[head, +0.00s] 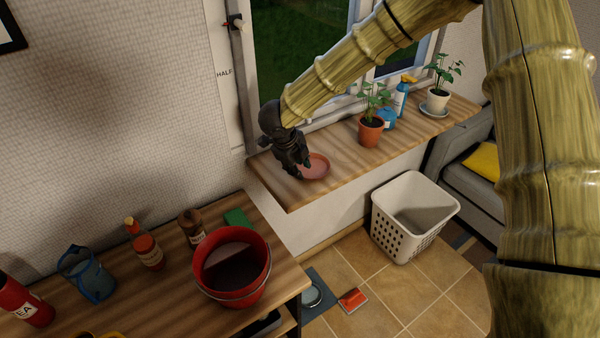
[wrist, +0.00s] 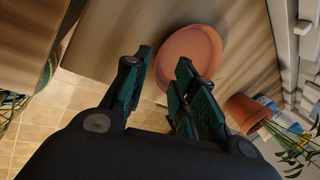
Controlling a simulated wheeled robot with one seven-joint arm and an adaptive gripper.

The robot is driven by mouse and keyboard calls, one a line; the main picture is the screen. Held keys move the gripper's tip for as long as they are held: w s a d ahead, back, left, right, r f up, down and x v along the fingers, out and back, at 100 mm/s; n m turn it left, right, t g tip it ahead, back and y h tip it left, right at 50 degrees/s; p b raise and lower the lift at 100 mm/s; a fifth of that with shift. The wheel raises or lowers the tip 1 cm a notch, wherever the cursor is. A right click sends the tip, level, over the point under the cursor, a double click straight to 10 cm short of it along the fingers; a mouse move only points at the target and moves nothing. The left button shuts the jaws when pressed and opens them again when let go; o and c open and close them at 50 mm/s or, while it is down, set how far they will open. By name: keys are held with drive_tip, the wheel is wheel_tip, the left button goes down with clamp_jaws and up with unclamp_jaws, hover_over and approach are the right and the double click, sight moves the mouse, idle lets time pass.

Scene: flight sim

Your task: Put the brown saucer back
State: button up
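The brown saucer (head: 316,167), a shallow reddish-brown dish, lies on the wooden windowsill near its left end. It also shows in the wrist view (wrist: 190,55), flat on the wood. My gripper (head: 301,170) is low over the sill at the saucer's left side in the head view and hides part of its rim. In the wrist view my gripper (wrist: 165,58) has its fingers apart, with the near part of the saucer's rim seen between and beyond them. I cannot tell whether a finger touches it. The saucer looks empty.
On the sill to the right stand a potted plant (head: 371,130), a blue container (head: 387,120), a spray bottle (head: 402,98) and a white-potted plant on a saucer (head: 437,100). A laundry basket (head: 410,215) stands below. A red bucket (head: 232,265) is on the front counter.

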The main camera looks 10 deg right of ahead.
drive_tip(key=b+v, duration=0.1)
drive_tip(key=v, duration=0.7)
